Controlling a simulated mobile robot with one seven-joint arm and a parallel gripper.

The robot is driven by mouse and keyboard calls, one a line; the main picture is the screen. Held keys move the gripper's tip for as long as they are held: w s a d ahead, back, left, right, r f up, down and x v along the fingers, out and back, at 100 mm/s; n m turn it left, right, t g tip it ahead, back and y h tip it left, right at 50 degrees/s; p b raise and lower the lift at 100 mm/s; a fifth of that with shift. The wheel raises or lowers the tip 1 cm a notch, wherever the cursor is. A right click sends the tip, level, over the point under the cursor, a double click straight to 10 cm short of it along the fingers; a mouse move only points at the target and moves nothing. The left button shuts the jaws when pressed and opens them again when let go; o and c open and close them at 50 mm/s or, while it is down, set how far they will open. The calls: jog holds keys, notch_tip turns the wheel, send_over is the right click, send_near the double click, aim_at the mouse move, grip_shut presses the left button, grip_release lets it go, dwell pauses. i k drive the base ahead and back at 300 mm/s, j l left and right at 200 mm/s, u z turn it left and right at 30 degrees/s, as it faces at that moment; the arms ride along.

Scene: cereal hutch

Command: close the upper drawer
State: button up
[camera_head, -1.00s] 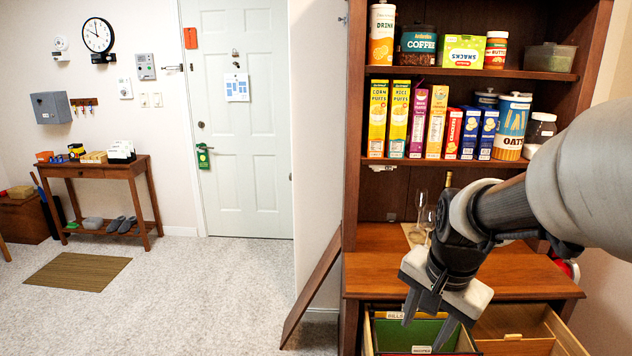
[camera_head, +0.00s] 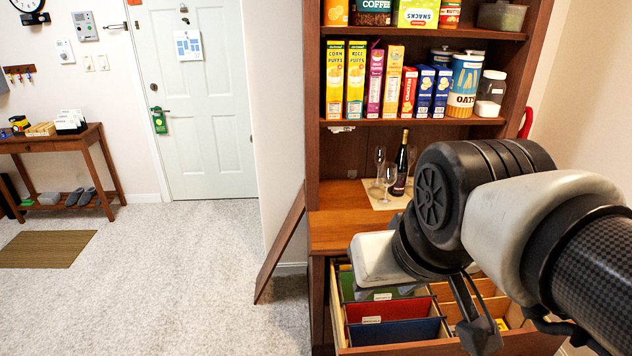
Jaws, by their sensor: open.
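The upper drawer (camera_head: 400,349) of the wooden hutch stands open below the counter. Green, red and blue hanging files (camera_head: 376,333) fill its left part, and a light wooden compartment lies on its right. My gripper (camera_head: 432,308) is open and empty over the drawer, pointing down. One dark finger is in front of the drawer's front right part; the other is partly hidden by the white gripper body. I cannot tell whether a finger touches the drawer. My arm hides part of the drawer's right side.
The counter (camera_head: 335,228) above holds a bottle (camera_head: 400,165) and glasses (camera_head: 386,178) on a mat. Cereal boxes (camera_head: 355,78) and jars stand on the shelves. A wooden board (camera_head: 280,245) leans at the hutch's left. The carpet (camera_head: 180,270) to the left is clear.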

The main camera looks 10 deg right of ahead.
aim_at(523, 338)
jog(key=z, duration=1.3)
jog(key=j+u, duration=0.1)
jog(key=j, duration=0.75)
jog(key=i+l, duration=0.15)
